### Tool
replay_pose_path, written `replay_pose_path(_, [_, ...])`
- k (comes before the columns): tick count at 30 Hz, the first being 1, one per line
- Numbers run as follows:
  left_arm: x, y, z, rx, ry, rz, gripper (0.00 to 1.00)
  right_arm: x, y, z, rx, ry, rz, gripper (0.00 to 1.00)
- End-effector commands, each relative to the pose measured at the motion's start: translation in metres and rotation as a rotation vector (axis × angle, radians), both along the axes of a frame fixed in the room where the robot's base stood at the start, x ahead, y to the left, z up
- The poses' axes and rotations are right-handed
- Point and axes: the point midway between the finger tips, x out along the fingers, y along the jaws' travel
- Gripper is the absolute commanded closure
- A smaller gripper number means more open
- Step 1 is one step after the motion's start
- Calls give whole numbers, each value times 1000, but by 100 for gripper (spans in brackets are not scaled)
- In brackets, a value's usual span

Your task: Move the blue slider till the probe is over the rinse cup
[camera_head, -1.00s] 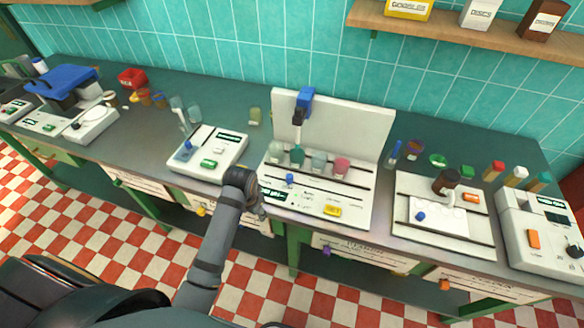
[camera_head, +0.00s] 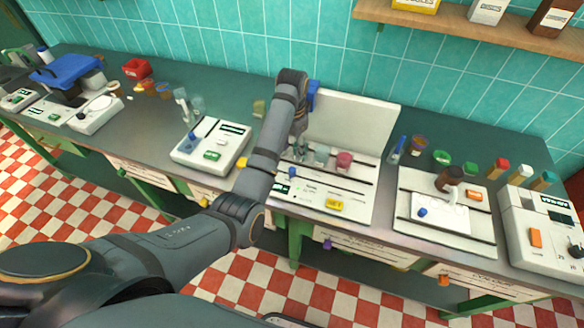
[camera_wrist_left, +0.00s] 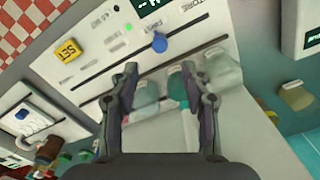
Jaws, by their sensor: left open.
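The blue slider knob (camera_head: 292,172) sits at the left part of the front slot on the white probe station (camera_head: 362,212); it shows in the left wrist view (camera_wrist_left: 160,43). My left gripper (camera_head: 299,132) is over the station, above its cups, partly hidden by my arm. In the wrist view its open, empty fingers (camera_wrist_left: 161,68) point toward the knob, apart from it. The blue probe head (camera_head: 312,95) is on the upright back panel, mostly behind my arm; its tip is hidden. A pink cup (camera_head: 344,160) and a teal cup (camera_wrist_left: 177,88) stand in the row. I cannot tell which is the rinse cup. My right gripper is out of view.
A plate with a brown jar (camera_head: 449,180) is to the right. A yellow SET button (camera_wrist_left: 68,50) is on the station front. The wooden shelf (camera_head: 480,32) hangs behind, above the counter.

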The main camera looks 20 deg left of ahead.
Motion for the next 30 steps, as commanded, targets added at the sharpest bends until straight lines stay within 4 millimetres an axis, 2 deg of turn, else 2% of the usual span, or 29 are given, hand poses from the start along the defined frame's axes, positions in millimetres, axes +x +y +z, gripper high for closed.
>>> replay_pose_path(9, [-1, 0, -62, 1, 4, 2, 53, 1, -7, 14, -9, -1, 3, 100])
replay_pose_path(15, [0, 0, -92, 0, 1, 2, 53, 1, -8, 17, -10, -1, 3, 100])
replay_pose_path(19, [0, 0, -99, 0, -1, 2, 53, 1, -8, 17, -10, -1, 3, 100])
replay_pose_path(26, [0, 0, -100, 0, -1, 2, 53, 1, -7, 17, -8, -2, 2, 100])
replay_pose_path(30, [0, 0, -100, 0, -1, 2, 72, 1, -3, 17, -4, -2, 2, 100])
